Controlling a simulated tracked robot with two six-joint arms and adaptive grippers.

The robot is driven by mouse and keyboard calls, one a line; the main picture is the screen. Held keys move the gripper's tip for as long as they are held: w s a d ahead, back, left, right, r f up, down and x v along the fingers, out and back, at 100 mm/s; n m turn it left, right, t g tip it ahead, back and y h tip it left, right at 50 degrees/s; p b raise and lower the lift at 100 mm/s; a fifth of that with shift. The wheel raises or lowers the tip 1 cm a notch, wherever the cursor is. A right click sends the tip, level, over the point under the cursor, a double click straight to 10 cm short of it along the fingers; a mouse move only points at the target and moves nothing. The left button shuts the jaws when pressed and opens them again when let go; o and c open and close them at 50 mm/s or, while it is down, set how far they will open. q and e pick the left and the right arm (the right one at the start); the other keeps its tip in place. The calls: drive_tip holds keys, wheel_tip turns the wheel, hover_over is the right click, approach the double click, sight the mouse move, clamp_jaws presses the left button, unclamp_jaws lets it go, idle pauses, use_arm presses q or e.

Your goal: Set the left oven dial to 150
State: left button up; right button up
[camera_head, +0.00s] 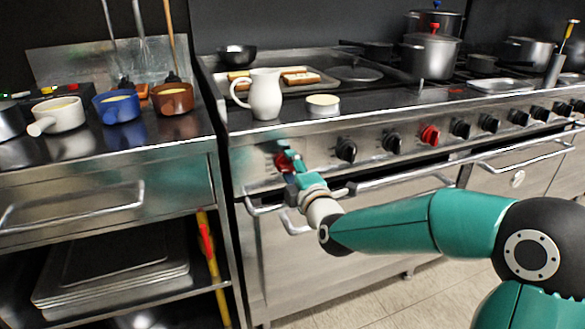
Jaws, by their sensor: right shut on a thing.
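The left oven dial (282,161) is a red knob at the left end of the stove's front panel. My right gripper (289,160) is at this dial and shut on it, partly covering it. The dial's markings are hidden or too small to read. The green right arm comes in from the right, in front of the oven door. My left gripper is not in view.
Black knobs (346,150) and another red knob (429,134) line the panel to the right. Oven door handles (400,181) stick out below. A white jug (265,95) and a small pot (323,105) stand on the stovetop above. A steel counter (75,155) adjoins on the left.

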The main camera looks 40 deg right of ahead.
drive_tip(key=shift+a+f, duration=0.2)
drive_tip(key=shift+f, duration=0.05)
drive_tip(key=o, duration=1)
drive_tip(key=shift+o, duration=1)
drive_tip(key=shift+d+r, duration=0.1)
drive_tip(key=v, duration=1.2)
